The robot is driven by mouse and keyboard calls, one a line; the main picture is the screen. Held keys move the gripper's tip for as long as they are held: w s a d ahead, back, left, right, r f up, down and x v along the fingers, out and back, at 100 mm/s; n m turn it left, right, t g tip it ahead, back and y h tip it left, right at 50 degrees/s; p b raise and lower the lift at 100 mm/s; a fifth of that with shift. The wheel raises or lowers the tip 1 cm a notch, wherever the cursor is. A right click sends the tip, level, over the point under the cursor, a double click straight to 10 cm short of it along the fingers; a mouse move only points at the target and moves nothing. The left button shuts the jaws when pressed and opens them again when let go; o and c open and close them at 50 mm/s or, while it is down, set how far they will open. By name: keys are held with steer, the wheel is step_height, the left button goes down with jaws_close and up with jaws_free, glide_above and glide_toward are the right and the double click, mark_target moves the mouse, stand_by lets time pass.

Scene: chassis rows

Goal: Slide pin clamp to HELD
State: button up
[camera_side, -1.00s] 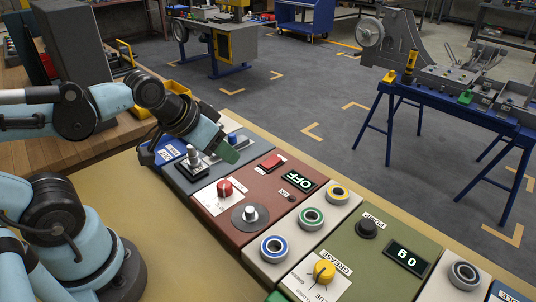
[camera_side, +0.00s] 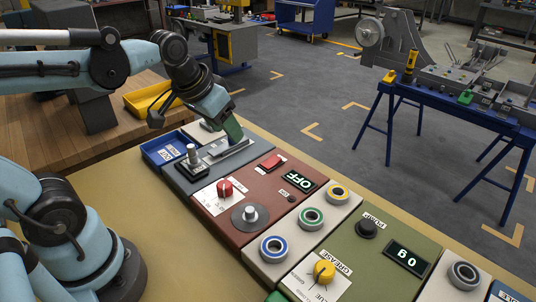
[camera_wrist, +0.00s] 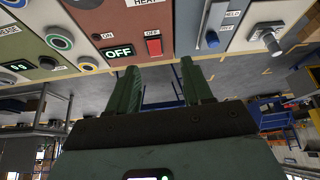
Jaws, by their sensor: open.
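The pin clamp is a slider with a blue handle (camera_wrist: 212,40) on a blue-grey panel in the wrist view. A HELD label (camera_wrist: 232,14) sits beside its track, with a second, unreadable label by the handle's end. The handle sits nearer that second label. In the side view the slider's plate (camera_side: 234,150) shows beneath my gripper (camera_side: 233,132), which hides the handle. My gripper's green fingers (camera_wrist: 160,85) are apart with nothing between them. The handle lies just beyond the right finger in the wrist view. Contact cannot be told.
A metal-topped post (camera_side: 192,155) stands left of the slider on the same panel. The red panel (camera_side: 230,207) with a red switch (camera_side: 273,162) and OFF display (camera_side: 299,183) lies to the right. A blue tray (camera_side: 165,149) is at the panel's far left.

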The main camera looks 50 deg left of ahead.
steer(key=w+a+r+n+g, duration=0.1)
steer(key=w+a+r+g, duration=0.15)
steer(key=w+a, duration=0.35)
steer(key=n+g, duration=0.1)
steer(key=g, duration=0.2)
glide_toward(229, 143)
steer(key=f, duration=0.4)
steer(key=w+f, duration=0.1)
steer(key=f, duration=0.1)
steer(key=shift+a+f, duration=0.15)
steer(key=shift+f, duration=0.1)
jaws_close()
